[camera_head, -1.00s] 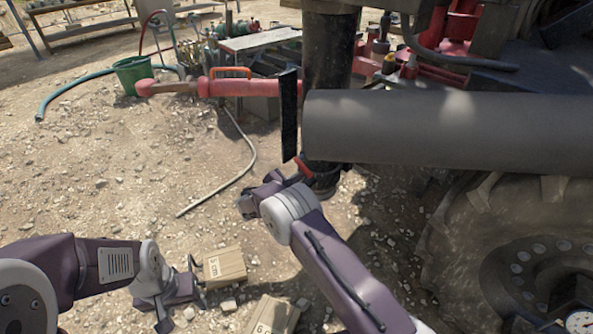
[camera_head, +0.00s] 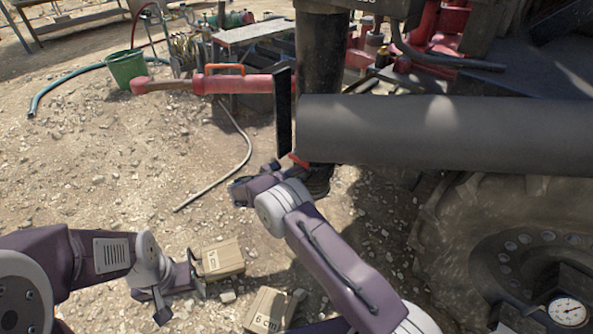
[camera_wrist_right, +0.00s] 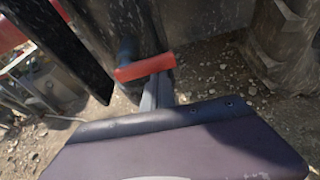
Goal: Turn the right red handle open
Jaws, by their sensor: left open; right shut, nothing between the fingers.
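The red handle (camera_head: 298,161) is small and partly hidden in the head view, low on the dark upright post below the big grey cylinder. In the right wrist view it is a short red bar (camera_wrist_right: 145,68), slightly tilted, joined to a dark round stem on its left. My right gripper (camera_head: 281,168) is at the handle. In the wrist view its shut, empty fingers (camera_wrist_right: 158,88) reach up to the bar's lower edge; I cannot tell whether they touch it. My left gripper (camera_head: 181,290) is open and empty, low over the ground beside a small box.
The grey cylinder (camera_head: 430,130) and a black plate (camera_head: 283,112) stand close above my right gripper. Two tan boxes (camera_head: 222,258) (camera_head: 268,311) lie on the gravel near my left gripper. A big tyre (camera_head: 450,250) fills the right. The gravel at left is open.

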